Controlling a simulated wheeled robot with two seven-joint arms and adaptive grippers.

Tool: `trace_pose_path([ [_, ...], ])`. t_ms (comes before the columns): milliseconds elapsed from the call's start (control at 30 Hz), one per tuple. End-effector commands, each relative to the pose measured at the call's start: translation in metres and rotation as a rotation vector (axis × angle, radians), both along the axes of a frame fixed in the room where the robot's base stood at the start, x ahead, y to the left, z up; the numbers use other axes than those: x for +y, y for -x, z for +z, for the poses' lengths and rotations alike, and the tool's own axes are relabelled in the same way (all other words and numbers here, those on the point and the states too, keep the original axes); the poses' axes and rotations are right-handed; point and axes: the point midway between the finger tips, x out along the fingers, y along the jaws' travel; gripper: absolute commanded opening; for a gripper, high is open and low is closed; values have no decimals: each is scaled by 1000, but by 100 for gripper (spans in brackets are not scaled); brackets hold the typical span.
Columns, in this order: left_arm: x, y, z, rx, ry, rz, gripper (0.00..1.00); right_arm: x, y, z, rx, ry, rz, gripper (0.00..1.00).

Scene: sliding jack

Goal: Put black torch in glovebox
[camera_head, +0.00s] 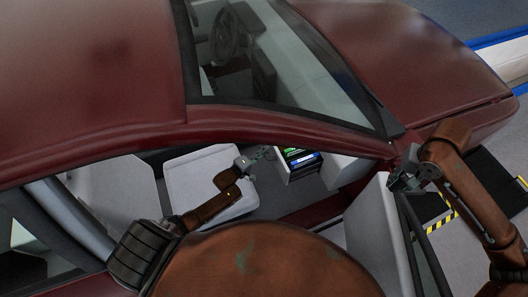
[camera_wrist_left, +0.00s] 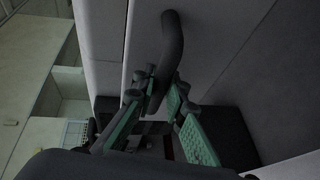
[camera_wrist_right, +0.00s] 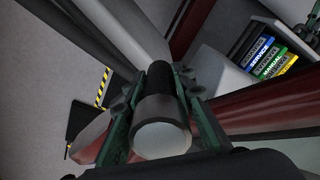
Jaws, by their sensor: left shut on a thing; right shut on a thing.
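The black torch (camera_wrist_right: 160,85), a dark cylinder with a pale round end, is between the fingers of my right gripper (camera_wrist_right: 160,105). In the head view my right gripper (camera_head: 398,182) is by the open car door, outside the cabin; the torch is hard to make out there. The open glovebox (camera_head: 300,160) holds several manuals. My left gripper (camera_head: 264,154) is inside the cabin, just left of the glovebox. The left wrist view shows it shut on a dark curved handle (camera_wrist_left: 172,38) on a grey panel.
The dark red car roof (camera_head: 90,70) overhangs the cabin opening. The open door (camera_head: 375,225) stands between my right gripper and the glovebox area. A light grey seat (camera_head: 185,165) lies below my left arm. The manuals (camera_wrist_right: 265,55) also show at upper right in the right wrist view.

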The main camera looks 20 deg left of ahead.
Motion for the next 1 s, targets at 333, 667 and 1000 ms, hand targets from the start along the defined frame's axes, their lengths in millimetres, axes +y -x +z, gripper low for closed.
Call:
trace_pose_path([
  [333, 12, 13, -1, 3, -4, 1, 0, 0, 0, 5, -1, 0, 0, 0],
  [667, 33, 37, -1, 3, -1, 1, 0, 0, 0, 11, -3, 0, 0, 0],
  [1000, 33, 36, -1, 2, -1, 1, 19, 0, 0, 10, -2, 0, 0, 0],
])
